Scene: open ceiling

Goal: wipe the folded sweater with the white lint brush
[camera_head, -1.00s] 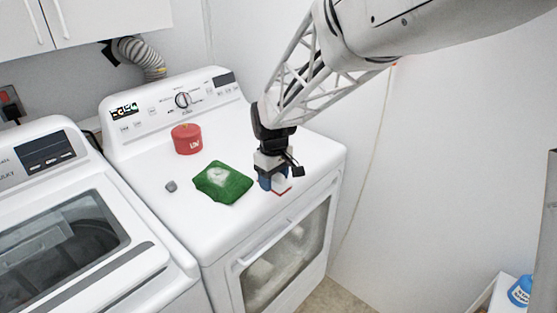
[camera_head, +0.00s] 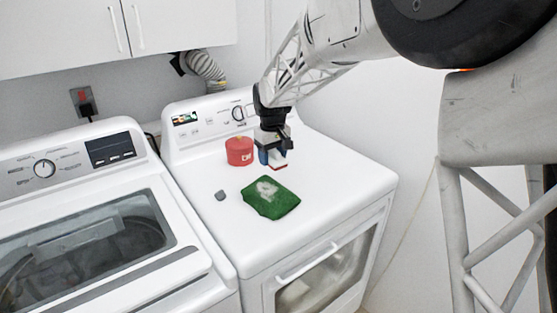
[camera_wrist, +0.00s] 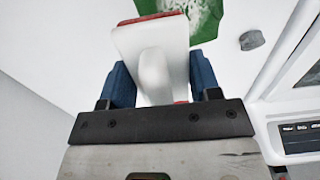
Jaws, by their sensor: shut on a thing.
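The folded sweater (camera_head: 280,205) is green with a whitish patch on its upper face. It lies flat on top of the dryer, and part of it shows at the top of the wrist view (camera_wrist: 208,20). My gripper (camera_head: 272,157) is shut on the white lint brush (camera_head: 279,165), which has a red edge. In the wrist view the brush (camera_wrist: 150,45) sits between the blue fingers, its wide head toward the sweater. In the head view the brush is behind the sweater, apart from it. I cannot tell its exact height above the dryer.
A red canister (camera_head: 239,152) stands just left of my gripper on the dryer (camera_head: 330,190). A small grey lump (camera_head: 220,196) lies left of the sweater. A washer (camera_head: 90,230) stands to the left. The dryer top right of the sweater is clear.

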